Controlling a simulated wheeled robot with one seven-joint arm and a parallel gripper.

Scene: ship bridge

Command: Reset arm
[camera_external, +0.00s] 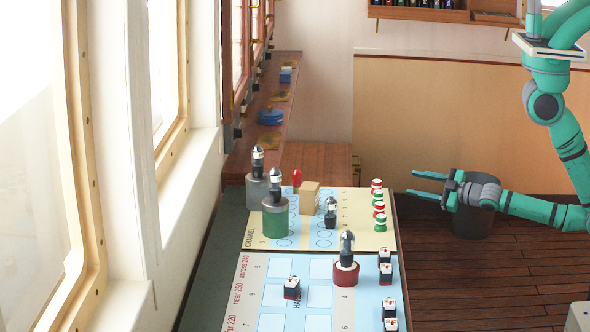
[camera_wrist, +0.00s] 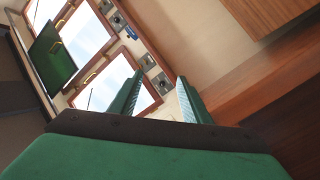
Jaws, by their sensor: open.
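My gripper (camera_external: 428,184) is at the right of the table in the external view, with its fingers pointing left toward the table. The two fingers are spread apart and nothing is between them. My arm is green and comes in from the right edge, bent at the elbow. In the wrist view the two fingers of my gripper (camera_wrist: 158,98) also stand apart and empty, in front of windows and a wall.
The table holds a yellow chart (camera_external: 377,238) and a blue chart (camera_external: 250,290) with several small ships, cylinders and striped pieces. A dark bin (camera_external: 470,222) stands on the wooden floor behind my gripper. Floor (camera_external: 480,285) right of the table is clear.

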